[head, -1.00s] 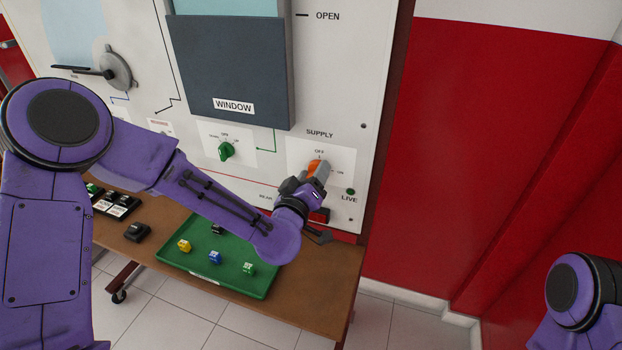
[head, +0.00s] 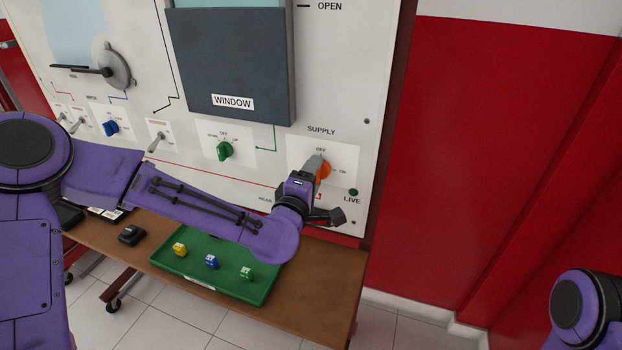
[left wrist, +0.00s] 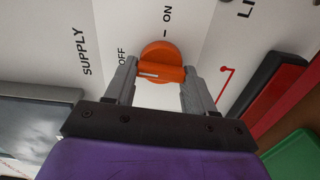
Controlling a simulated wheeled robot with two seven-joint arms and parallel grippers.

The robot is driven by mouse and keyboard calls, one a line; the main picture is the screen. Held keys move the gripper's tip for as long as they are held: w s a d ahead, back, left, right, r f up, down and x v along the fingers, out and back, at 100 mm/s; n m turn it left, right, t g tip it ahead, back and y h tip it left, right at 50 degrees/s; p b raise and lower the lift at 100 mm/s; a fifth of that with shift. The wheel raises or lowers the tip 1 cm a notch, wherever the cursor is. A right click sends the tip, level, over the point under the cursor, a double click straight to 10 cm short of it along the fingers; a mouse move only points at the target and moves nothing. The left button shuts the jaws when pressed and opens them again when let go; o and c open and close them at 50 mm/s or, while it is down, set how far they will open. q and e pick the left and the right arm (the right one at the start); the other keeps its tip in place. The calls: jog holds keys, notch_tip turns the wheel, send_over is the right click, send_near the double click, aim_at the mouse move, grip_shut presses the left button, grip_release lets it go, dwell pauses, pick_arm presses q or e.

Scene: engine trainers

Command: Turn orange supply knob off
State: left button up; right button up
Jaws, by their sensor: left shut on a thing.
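The orange supply knob (head: 324,172) sits on a white plate under the SUPPLY label, at the right of the panel. My left gripper (head: 316,164) is at the knob and partly covers it in the head view. In the left wrist view the fingers (left wrist: 159,80) stand at the two ends of the knob's raised bar (left wrist: 160,70) and are shut on it. The white line on the bar lies at its left end, on the side of the OFF label (left wrist: 123,57); the ON label (left wrist: 168,14) is farther up. My right gripper is out of view.
A green knob (head: 225,150) and a blue knob (head: 110,128) are on the panel to the left. A green tray (head: 215,277) with small coloured blocks lies on the wooden bench below my left forearm. A red wall (head: 490,150) stands to the right.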

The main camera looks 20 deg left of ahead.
pick_arm(q)
jog(key=shift+n, duration=0.4)
jog(key=o, duration=1)
jog(key=shift+o, duration=0.2)
